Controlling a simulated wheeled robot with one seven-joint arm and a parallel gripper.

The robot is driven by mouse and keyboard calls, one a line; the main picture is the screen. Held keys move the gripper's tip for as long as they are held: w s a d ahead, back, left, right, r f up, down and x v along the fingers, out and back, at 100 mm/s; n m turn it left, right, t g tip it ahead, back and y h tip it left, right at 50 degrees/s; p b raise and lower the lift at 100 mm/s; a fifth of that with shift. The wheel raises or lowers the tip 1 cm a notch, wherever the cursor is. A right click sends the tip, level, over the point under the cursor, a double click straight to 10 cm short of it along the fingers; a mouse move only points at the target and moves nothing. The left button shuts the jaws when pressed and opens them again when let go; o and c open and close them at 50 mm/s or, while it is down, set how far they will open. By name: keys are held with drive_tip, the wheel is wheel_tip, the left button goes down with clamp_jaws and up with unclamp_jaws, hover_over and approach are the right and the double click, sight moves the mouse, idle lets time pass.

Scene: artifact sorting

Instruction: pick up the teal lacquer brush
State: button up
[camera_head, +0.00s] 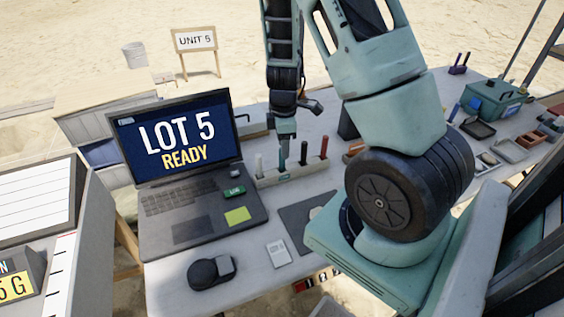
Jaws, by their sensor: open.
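A pale rack (312,175) stands on the table right of the laptop, with several upright handles in it. A slim teal handle (282,160), which looks like the teal lacquer brush, stands between the white and dark ones. My gripper (287,138) points down right at the top of this teal handle. Its fingers are small and dark here and overlap the handle's top, so I cannot tell whether they are around it or just behind it. The gripper is open.
A laptop (190,205) reading "LOT 5 READY" stands left of the rack. A green box (492,100) and small trays (510,150) lie at the right. My arm hides the middle of the table.

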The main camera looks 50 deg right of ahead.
sight(282, 165)
drive_tip(key=shift+s+a+f, duration=0.1)
drive_tip(key=shift+a+f, duration=0.15)
drive_tip(key=shift+f, duration=1.25)
drive_tip(key=shift+a+f, duration=0.2)
drive_tip(key=shift+f, duration=1.3)
clamp_jaws()
